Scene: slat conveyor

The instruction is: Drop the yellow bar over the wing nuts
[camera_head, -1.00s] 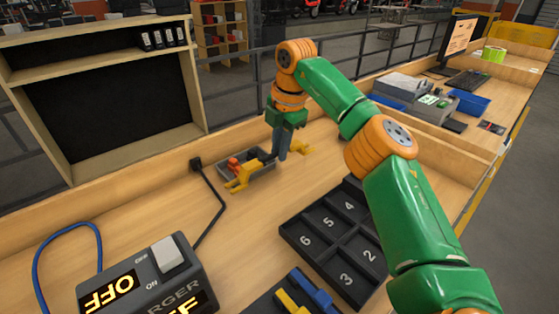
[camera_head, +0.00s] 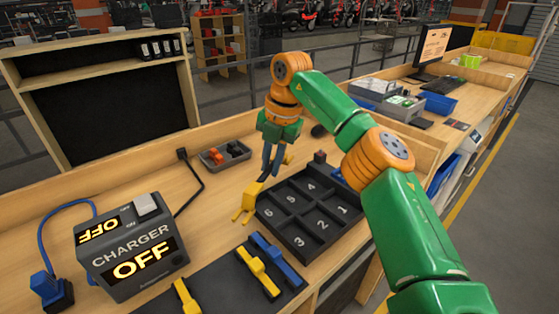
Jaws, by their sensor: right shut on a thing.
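My right gripper (camera_head: 270,175) points down, shut on a yellow bar (camera_head: 249,198). One end of the bar, with short prongs, sticks out towards the front left; a small part of the other end shows behind the fingers. The bar is beside the left corner of a black numbered tray (camera_head: 268,215); its height above the bench is hard to judge. I cannot pick out wing nuts for certain. A small grey bin (camera_head: 207,163) behind holds orange-red and dark parts (camera_head: 235,148). My left gripper is out of view.
A charger (camera_head: 130,245) reading OFF stands at the front left, with a black cable and a blue cable. A dark mat (camera_head: 215,285) at the front carries yellow pieces (camera_head: 258,272) and a blue piece (camera_head: 276,262). Bare bench lies between charger and tray.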

